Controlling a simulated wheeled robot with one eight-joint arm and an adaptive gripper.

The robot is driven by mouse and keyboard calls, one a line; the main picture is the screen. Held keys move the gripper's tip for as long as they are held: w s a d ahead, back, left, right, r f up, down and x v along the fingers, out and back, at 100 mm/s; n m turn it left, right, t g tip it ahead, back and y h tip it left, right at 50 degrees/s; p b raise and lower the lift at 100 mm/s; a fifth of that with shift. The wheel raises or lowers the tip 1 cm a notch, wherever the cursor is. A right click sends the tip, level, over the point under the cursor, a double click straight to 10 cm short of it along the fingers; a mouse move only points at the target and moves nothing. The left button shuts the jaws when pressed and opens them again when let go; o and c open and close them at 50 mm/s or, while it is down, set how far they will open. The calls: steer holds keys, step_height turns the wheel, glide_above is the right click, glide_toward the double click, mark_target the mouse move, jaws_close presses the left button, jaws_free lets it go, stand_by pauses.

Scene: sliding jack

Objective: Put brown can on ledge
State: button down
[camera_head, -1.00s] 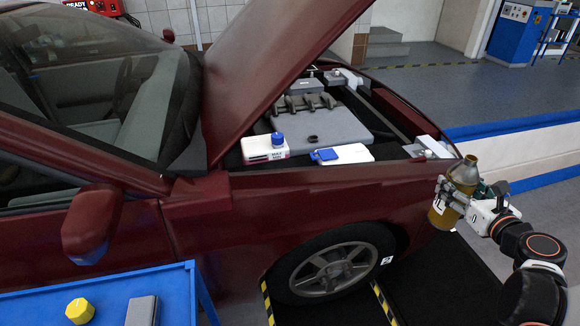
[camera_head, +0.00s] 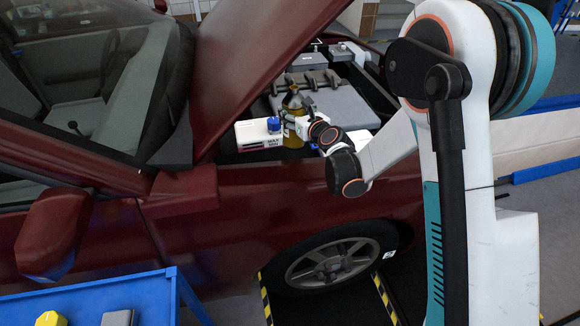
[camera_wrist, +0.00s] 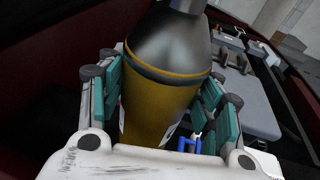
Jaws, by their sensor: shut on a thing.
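The brown can (camera_head: 291,105) is bottle-shaped with a dark shoulder and narrow top. My gripper (camera_head: 297,124) is shut on it, over the engine bay behind the front fender. In the wrist view the can (camera_wrist: 160,100) stands between the teal finger pads of my gripper (camera_wrist: 162,92), slightly tilted in the picture.
A white reservoir with a blue cap (camera_head: 256,134) stands close left of the can. A second white reservoir (camera_head: 358,141) is to the right, partly behind my arm. The grey engine cover (camera_head: 345,106) lies behind. The raised red hood (camera_head: 250,65) slopes up at left.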

mark_target(291, 138)
steer(key=shift+w+a+f, duration=0.1)
steer(key=shift+a, duration=0.5)
step_height(291, 138, down, 10)
steer(key=b, duration=0.4)
steer(key=c, duration=0.5)
jaws_free()
